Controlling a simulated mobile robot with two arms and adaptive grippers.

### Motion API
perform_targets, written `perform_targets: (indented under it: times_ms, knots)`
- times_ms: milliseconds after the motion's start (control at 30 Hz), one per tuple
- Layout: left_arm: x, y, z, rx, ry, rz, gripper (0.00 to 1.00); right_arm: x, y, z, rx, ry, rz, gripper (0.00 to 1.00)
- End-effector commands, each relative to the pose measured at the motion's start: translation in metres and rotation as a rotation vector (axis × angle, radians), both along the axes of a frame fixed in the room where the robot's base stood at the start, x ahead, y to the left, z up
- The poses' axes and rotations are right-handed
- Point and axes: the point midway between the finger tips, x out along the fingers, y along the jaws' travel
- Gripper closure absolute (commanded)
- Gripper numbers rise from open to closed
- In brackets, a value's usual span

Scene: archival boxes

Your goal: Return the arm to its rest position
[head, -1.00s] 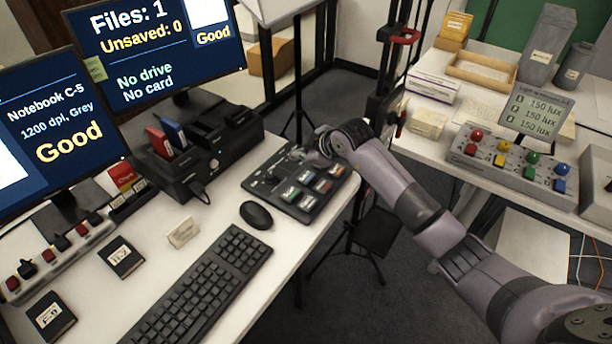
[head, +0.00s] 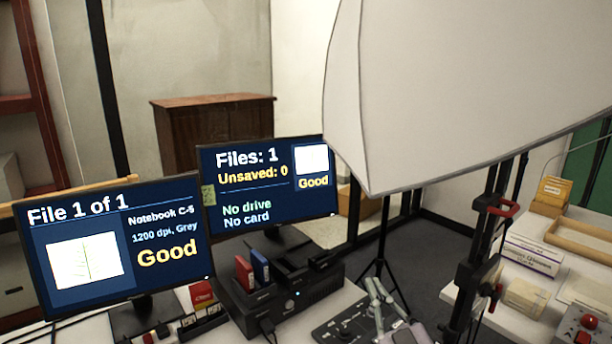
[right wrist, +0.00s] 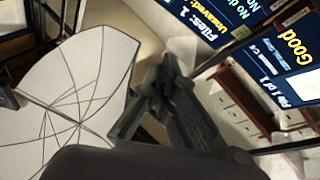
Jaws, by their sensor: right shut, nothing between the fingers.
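My right gripper (head: 378,292) shows at the bottom of the head view, its pale fingers pointing up, at the right edge of the dark control panel (head: 338,328). It looks shut and empty. In the right wrist view the dark fingers of the right gripper (right wrist: 160,85) are close together, with nothing held between them. The rest of the right arm is mostly cut off by the lower edge of the head view. My left gripper is in neither view.
A large white softbox (head: 450,90) hangs above the gripper; it also fills the left of the right wrist view (right wrist: 75,90). Two monitors, left (head: 115,245) and right (head: 268,185), stand on the desk. A black stand (head: 478,250) and a side table with boxes (head: 533,256) are right.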

Motion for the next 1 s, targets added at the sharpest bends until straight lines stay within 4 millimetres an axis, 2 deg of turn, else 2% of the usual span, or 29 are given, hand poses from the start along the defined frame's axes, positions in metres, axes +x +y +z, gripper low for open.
perform_targets:
  times_ms: [33, 133, 200, 267, 300, 367, 400, 500, 600, 767, 933, 1000]
  knots:
    - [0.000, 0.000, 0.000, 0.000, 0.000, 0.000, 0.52, -0.010, -0.023, -0.006, 0.069, 0.029, -0.098, 1.00]
    - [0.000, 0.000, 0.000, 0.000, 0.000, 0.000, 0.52, -0.028, -0.070, -0.031, 0.169, 0.142, -0.301, 1.00]
    - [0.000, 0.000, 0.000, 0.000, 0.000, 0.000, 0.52, -0.046, -0.098, -0.060, 0.212, 0.270, -0.429, 1.00]
    - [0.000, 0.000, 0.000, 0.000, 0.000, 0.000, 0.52, -0.066, -0.116, -0.091, 0.232, 0.408, -0.520, 1.00]
    - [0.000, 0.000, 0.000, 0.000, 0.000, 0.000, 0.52, -0.082, -0.125, -0.113, 0.235, 0.512, -0.570, 1.00]
    - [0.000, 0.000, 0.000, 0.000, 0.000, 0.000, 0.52, -0.109, -0.131, -0.147, 0.227, 0.680, -0.619, 1.00]
    - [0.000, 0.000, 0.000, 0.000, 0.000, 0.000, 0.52, -0.128, -0.132, -0.167, 0.216, 0.792, -0.636, 1.00]
    - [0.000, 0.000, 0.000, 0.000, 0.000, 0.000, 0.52, -0.173, -0.125, -0.206, 0.172, 1.029, -0.629, 1.00]
    - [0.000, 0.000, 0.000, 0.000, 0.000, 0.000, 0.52, -0.212, -0.114, -0.231, 0.121, 1.216, -0.585, 1.00]
    - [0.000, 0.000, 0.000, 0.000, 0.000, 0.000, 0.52, -0.268, -0.092, -0.253, 0.043, 1.447, -0.475, 1.00]
    - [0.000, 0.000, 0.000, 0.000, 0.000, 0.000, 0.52, -0.323, -0.068, -0.262, -0.042, 1.641, -0.321, 1.00]
    - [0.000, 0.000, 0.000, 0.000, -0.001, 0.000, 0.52, -0.316, -0.068, -0.280, -0.047, 1.647, -0.323, 1.00]
